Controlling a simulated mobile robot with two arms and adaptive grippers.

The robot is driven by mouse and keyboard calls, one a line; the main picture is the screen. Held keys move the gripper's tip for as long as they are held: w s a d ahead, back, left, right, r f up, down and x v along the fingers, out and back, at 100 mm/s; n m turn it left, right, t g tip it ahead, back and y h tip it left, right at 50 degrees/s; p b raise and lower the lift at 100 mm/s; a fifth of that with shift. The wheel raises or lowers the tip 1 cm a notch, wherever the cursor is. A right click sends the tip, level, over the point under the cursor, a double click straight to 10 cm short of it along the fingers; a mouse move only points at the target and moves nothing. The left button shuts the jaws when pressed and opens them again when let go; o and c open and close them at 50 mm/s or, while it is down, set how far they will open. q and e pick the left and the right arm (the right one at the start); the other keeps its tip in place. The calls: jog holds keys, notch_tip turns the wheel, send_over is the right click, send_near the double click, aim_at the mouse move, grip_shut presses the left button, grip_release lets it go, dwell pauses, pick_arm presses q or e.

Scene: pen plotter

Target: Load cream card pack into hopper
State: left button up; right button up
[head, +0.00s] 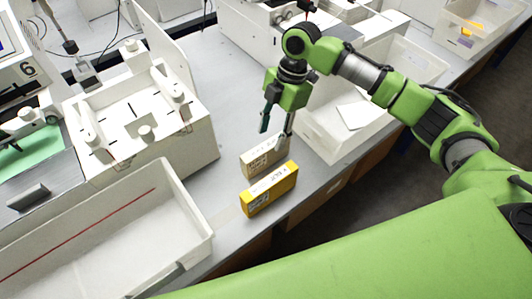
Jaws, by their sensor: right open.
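The cream card pack (259,160) stands on the grey bench, just behind a yellow pack (270,188). My right gripper (276,133) is open and points down above and behind the cream pack. One finger is to the left and the other comes down close to the pack's far side; I cannot tell whether it touches. A white open-topped unit with upright posts (190,150) stands to the left; it may be the hopper, but I cannot tell for sure. My left gripper is not in view.
A large white bin (190,205) with a red line inside lies at the lower left. Another white bin (330,150) holding a white sheet (355,115) is right of my gripper. Machines stand along the back. Bare bench lies left of the packs.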

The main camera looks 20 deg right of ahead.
aim_at(266, 146)
jog(key=shift+w+p+x, duration=0.2)
jog(key=shift+p+x, duration=0.35)
jog(key=shift+x, duration=1.8)
jog(key=shift+a, duration=0.2)
grip_shut()
jog(key=shift+r, duration=0.15)
